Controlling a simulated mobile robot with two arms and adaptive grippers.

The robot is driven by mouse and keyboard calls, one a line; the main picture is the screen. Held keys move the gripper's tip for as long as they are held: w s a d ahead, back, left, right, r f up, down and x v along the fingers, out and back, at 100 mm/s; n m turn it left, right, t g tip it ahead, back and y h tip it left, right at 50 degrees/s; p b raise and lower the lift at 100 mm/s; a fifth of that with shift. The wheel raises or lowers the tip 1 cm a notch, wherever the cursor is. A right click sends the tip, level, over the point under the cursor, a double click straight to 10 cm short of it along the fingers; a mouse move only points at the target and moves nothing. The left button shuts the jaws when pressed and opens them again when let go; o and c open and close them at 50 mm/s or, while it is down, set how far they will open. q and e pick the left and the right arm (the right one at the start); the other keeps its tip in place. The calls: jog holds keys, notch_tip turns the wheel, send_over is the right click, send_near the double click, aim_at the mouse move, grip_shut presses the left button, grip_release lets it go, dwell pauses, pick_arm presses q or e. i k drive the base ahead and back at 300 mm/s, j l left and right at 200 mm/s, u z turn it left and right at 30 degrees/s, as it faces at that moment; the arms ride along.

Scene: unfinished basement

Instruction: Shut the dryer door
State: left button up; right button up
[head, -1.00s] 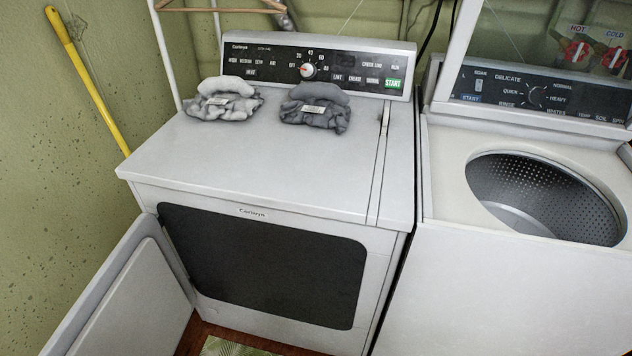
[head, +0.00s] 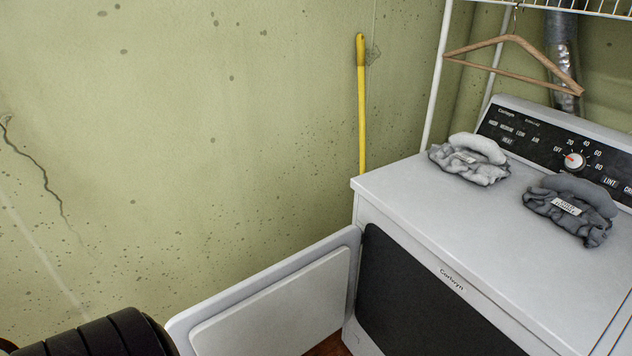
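The white dryer (head: 395,192) stands at the right of the head view, with its dark front opening (head: 415,290) showing. Its door (head: 275,305) stands wide open, swung out to the left from the hinge side near the wall. The door's raised inner panel faces me. Neither gripper can be made out in the view.
Two grey cloth bundles, a lighter one (head: 468,160) and a darker one (head: 572,212), lie on the dryer top. A yellow-handled pole (head: 361,110) leans on the green wall (head: 200,150). A wooden hanger (head: 515,40) hangs from a white wire rack (head: 600,8).

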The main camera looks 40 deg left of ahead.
aim_at(290, 307)
jog(key=i+u, duration=0.15)
jog(key=i, duration=0.6)
jog(key=l+u, duration=0.1)
jog(key=u, duration=1.65)
